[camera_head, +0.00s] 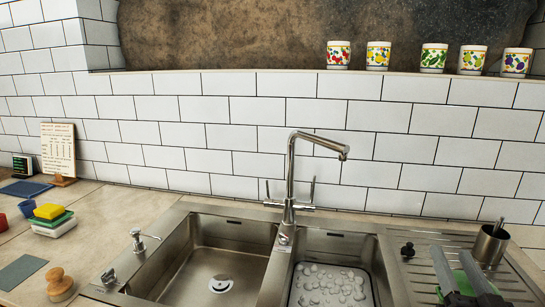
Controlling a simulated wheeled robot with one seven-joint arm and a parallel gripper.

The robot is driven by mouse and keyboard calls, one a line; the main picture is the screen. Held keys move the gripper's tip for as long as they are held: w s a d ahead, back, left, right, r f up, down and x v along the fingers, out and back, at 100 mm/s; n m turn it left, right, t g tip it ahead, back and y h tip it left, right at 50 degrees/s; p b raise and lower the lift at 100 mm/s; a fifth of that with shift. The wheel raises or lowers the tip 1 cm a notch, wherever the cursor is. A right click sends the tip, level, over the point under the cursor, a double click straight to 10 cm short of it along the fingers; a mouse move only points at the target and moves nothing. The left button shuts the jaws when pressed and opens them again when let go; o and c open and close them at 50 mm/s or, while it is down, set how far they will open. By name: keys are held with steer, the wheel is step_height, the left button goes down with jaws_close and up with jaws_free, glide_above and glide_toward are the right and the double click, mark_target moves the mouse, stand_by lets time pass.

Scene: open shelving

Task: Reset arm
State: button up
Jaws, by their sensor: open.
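My gripper (450,251) shows at the bottom right edge, over the ribbed drainboard. Its two grey fingers point away from me and stand apart. A green thing (462,282) shows between and beside the fingers, partly hidden by them; I cannot tell what it is or whether it touches them. The rest of my arm is out of view.
A double steel sink (184,262) with a tall faucet (291,185) lies left of my gripper. A metal cup (490,245) stands close by on the right. Stacked sponges (52,218) and a wooden-knobbed brush (58,281) are far left. Several patterned cups (378,55) line the ledge.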

steer(key=s+a+f+n+g+y, duration=0.1)
steer(key=s+a+f, duration=0.3)
steer(key=s, duration=0.9)
steer(key=s+a+f+n+g+y, duration=0.1)
steer(key=s+a+f+g, duration=0.2)
steer(key=s, duration=0.9)
steer(key=s+a+f+n+g, duration=0.1)
steer(key=s+a+f, duration=0.6)
steer(key=s, duration=0.6)
step_height(320, 180, down, 2)
steer(key=shift+s+f+n+g+y, duration=0.25)
steer(key=shift+s+n+g+y, duration=0.1)
steer(key=shift+n+g+y, duration=0.05)
